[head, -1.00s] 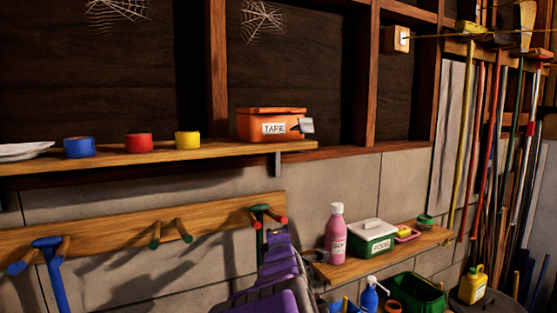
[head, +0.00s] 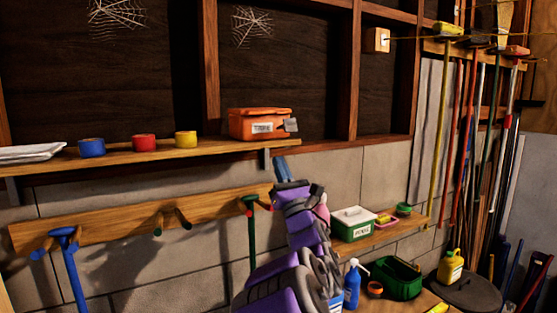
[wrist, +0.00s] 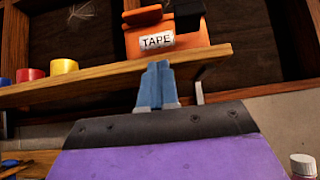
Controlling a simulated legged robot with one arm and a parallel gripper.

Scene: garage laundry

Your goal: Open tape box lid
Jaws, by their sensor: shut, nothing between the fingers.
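The orange tape box (head: 258,125) stands at the right end of the upper wooden shelf, with its lid (head: 262,111) down. Its white TAPE label faces me, and a grey latch-like tab (head: 290,125) sticks out at its right side. In the wrist view the box (wrist: 190,45) is above and ahead, with a dark piece at its upper right. My gripper (head: 281,160) has blue fingers, shut and empty. It is below the shelf edge, in front of and under the box, and apart from it. In the wrist view the fingers (wrist: 156,75) point up toward the shelf.
The upper shelf (head: 120,158) also holds blue (head: 91,148), red (head: 144,143) and yellow (head: 186,139) tape rolls and white trays. Below are a peg rail (head: 110,225) and a lower shelf with a green box (head: 352,224). Long-handled tools stand at the right.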

